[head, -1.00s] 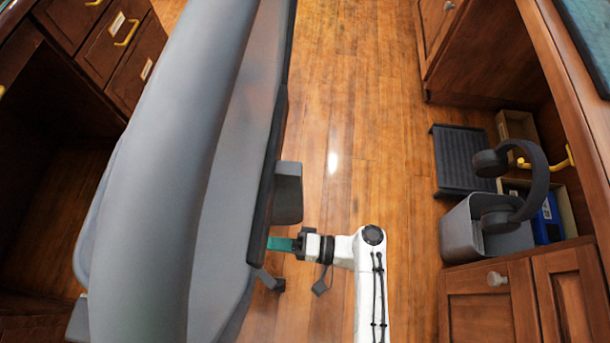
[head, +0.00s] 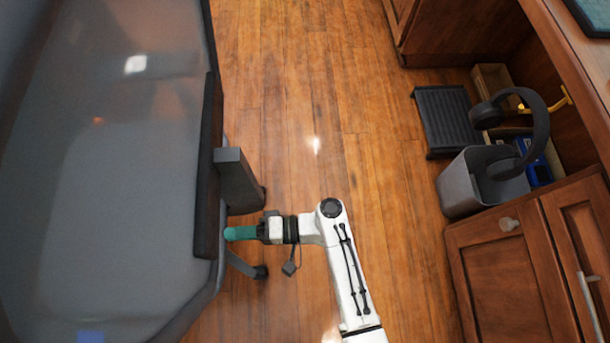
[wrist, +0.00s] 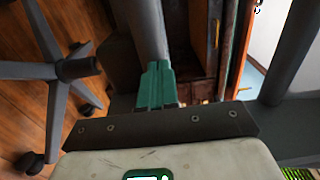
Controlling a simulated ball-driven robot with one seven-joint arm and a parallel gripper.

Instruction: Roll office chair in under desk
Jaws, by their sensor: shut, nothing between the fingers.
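The grey office chair (head: 110,170) fills the left of the head view, very close. Its dark side edge and a grey bracket face my arm, and a caster (head: 261,272) shows below. My gripper (head: 238,233) has teal fingers, shut and empty, with the tips at the chair's right side; I cannot tell whether they touch. In the wrist view the teal fingers (wrist: 157,85) point at a grey chair post, and the chair's star base (wrist: 50,72) with casters is at left. A wooden desk (head: 575,75) with an open space below stands at right.
A black footrest (head: 445,118), a cardboard box (head: 491,85) and a grey bin (head: 470,185) with dark headphones (head: 540,130) sit by the right desk. Cabinet doors (head: 500,290) are at lower right. The wood floor (head: 310,80) between chair and desk is clear.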

